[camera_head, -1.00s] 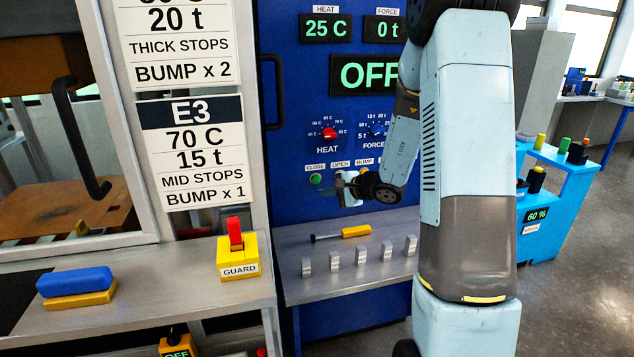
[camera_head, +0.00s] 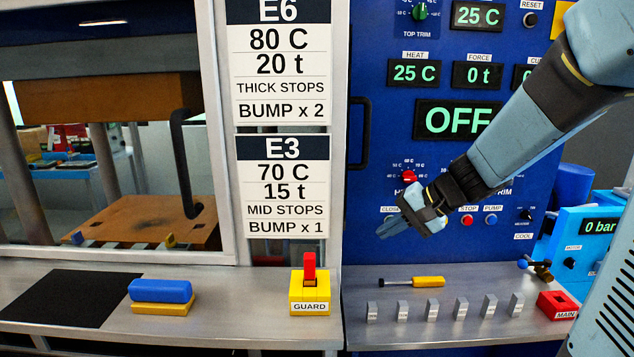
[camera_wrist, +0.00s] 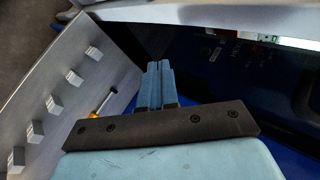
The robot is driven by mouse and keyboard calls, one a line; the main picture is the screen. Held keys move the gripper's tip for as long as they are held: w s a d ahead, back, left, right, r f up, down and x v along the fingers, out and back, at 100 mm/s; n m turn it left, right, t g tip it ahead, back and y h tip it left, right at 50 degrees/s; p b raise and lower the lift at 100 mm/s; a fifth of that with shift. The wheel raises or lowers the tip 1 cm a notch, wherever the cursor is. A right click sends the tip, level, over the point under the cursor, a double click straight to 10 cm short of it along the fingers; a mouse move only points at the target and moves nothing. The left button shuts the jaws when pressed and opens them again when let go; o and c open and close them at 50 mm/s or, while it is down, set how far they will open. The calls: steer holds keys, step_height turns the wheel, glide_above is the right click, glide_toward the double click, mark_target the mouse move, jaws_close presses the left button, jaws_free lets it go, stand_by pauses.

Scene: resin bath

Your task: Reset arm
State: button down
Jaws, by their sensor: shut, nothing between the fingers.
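My gripper (camera_head: 397,226) is in front of the blue control panel (camera_head: 350,228), close to the CLOSE button and below the red HEAT knob (camera_head: 409,176). Its fingers are shut with nothing between them. In the wrist view the gripper fingers (camera_wrist: 159,84) lie side by side, pointing away over the dark blue panel front. My arm reaches in from the upper right and hides part of the panel, including some of the labels and the OFF display (camera_head: 452,120).
Below the panel, a steel shelf (camera_head: 400,290) carries a yellow-handled screwdriver (camera_head: 428,281), several small metal blocks (camera_head: 461,308) and a red MAIN switch (camera_head: 556,304). A yellow GUARD switch (camera_head: 309,295) and a blue-and-yellow block (camera_head: 161,292) stand on the left counter. A black door handle (camera_head: 358,130) sticks out.

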steer(key=s+d+r+n+h, duration=0.2)
steer(key=s+d+r+h, duration=0.1)
steer(key=s, duration=0.5)
steer(key=s+d+r+n+t+h, duration=0.1)
steer(key=s+d+r+h, duration=0.3)
steer(key=s, duration=0.5)
steer(key=shift+s+d+n+t+h, duration=0.25)
steer(key=shift+d+n+h, duration=0.35)
steer(key=shift+n, duration=0.3)
steer(key=shift+a, duration=0.1)
